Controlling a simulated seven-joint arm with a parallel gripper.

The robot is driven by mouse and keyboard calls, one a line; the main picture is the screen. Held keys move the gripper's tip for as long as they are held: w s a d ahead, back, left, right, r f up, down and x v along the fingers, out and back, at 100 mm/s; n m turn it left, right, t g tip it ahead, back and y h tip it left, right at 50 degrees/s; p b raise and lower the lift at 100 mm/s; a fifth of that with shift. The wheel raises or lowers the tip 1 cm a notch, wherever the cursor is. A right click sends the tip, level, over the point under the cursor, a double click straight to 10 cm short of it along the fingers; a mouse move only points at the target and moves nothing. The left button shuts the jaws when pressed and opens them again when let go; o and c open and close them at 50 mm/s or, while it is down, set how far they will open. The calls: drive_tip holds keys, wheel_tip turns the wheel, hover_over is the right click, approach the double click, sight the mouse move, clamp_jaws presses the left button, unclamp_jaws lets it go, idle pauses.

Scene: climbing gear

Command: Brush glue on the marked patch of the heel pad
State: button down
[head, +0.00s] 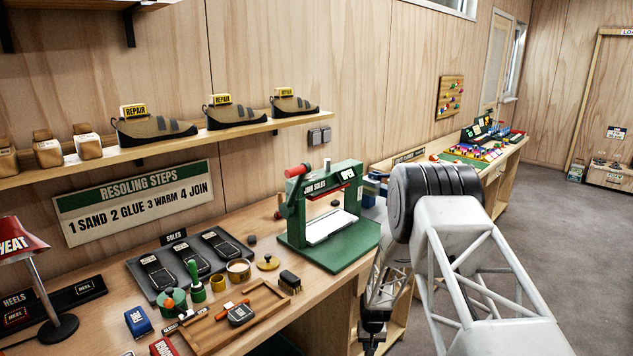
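A dark pad (240,315), which looks like the heel pad, lies in the shallow wooden tray (207,343) on the bench. A pale outline shows on its top; I cannot make out any glue. A green-handled brush (192,271) stands upright in a small green holder (197,293) behind the tray. An open round tin with pale contents (238,269), perhaps the glue pot, stands to its right. A yellow knobbed lid (267,263) lies beside the tin. My gripper (373,330) seems to be the dark part hanging below my arm, right of the bench edge, apart from these things; its fingers are unclear.
A green press (325,210) stands behind the tray. A sole tray (150,292), a black-bristled brush (290,282), a blue block (138,321) and a red heat lamp (22,243) crowd the bench. Shoes sit on the shelf (230,131) above.

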drive_tip(key=shift+s+a+f, duration=0.35)
drive_tip(key=shift+s+f, duration=0.3)
drive_tip(key=shift+s, duration=0.05)
